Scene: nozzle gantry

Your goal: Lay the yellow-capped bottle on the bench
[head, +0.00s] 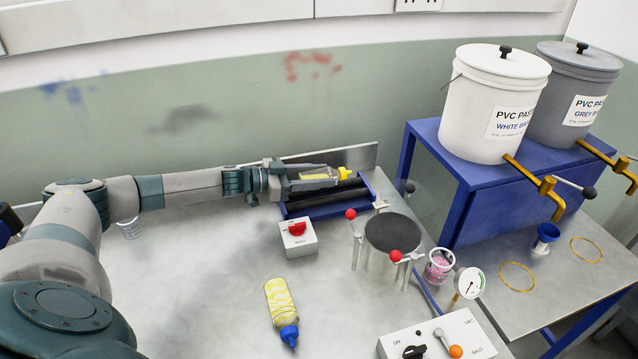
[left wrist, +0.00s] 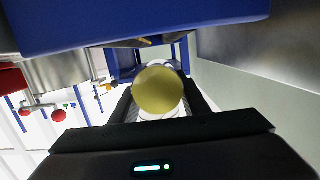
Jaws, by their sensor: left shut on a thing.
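The yellow-capped bottle (head: 318,179) is clear with yellow showing inside. It lies on its side, its yellow cap (head: 345,173) pointing right. My left gripper (head: 288,178) is shut on its left end, over the blue-framed black roller stand (head: 330,204) at the back of the bench (head: 200,290). I cannot tell whether the bottle touches the rollers. In the left wrist view, a round yellow end of the bottle (left wrist: 158,91) shows between the fingers. A second bottle (head: 279,300), yellow-patterned with a blue cap, lies on the front of the bench. My right gripper is out of view.
A switch box with a red knob (head: 298,238) stands just in front of the rollers. A metal pot (head: 392,246) with red-knobbed clamps, a pink cup (head: 439,266) and a gauge (head: 470,282) stand to the right. The bench's left middle is clear.

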